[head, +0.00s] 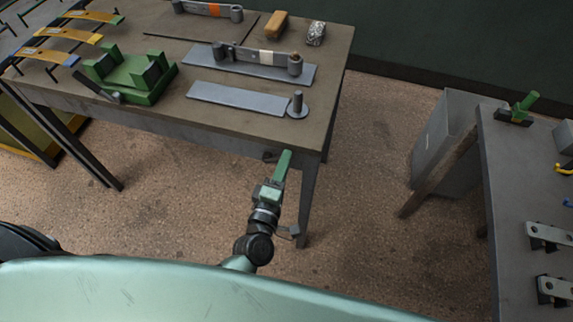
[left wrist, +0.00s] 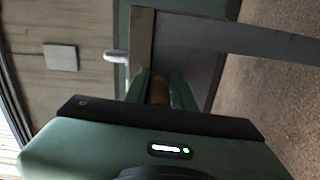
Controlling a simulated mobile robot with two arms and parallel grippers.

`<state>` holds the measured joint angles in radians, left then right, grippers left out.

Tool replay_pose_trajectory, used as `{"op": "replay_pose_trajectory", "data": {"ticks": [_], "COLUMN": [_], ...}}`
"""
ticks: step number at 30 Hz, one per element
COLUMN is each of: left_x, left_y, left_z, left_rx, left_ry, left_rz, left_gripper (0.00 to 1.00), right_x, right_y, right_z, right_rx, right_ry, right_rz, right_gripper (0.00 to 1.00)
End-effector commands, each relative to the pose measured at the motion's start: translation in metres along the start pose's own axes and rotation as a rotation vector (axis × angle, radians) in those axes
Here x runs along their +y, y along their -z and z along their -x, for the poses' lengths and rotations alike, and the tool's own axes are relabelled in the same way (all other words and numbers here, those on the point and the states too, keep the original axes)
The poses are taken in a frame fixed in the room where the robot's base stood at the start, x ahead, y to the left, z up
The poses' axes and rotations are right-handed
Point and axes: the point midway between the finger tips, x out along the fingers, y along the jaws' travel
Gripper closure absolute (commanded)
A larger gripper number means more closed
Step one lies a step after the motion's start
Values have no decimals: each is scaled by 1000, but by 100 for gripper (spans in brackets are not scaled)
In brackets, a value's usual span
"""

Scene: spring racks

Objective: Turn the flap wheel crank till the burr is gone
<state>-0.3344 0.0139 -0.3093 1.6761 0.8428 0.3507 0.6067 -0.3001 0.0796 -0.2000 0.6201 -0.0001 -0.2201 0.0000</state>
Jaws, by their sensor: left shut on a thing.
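My left gripper (head: 285,155) is at the front edge of the wooden workbench, near its right corner, with its green fingers pointing at the edge. In the left wrist view my left gripper (left wrist: 158,82) is shut on a brown, round handle (left wrist: 159,92), which sits between the two green fingers. This looks like the crank's handle; the fingers cover most of it. A small dark part (head: 270,156) shows under the bench edge beside the fingers. I cannot make out the flap wheel or the burr for certain. My right gripper is not in view.
The workbench (head: 165,117) carries a green fixture (head: 128,77), flat grey plates (head: 235,98), leaf springs (head: 60,35), a tan block (head: 275,24) and a speckled block (head: 316,33). A grey bench (head: 510,205) stands at the right. The floor between them is mostly free.

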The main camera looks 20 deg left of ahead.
Motion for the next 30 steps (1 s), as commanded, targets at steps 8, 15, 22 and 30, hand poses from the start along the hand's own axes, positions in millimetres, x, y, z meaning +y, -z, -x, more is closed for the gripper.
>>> {"op": "replay_pose_trajectory", "data": {"ticks": [8,15,22,30], "left_x": [14,15,15,14], "left_y": [10,12,13,12], "left_z": [-3,-3,-3,-2], "left_rx": [9,10,11,10], "left_ry": [-17,-17,-17,-15], "left_rz": [122,164,168,167], "left_gripper": [100,100,100,57], "right_x": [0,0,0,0], "right_y": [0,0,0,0], "right_z": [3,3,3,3], "right_rx": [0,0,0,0], "right_ry": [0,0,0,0], "right_rz": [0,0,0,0], "right_gripper": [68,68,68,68]}}
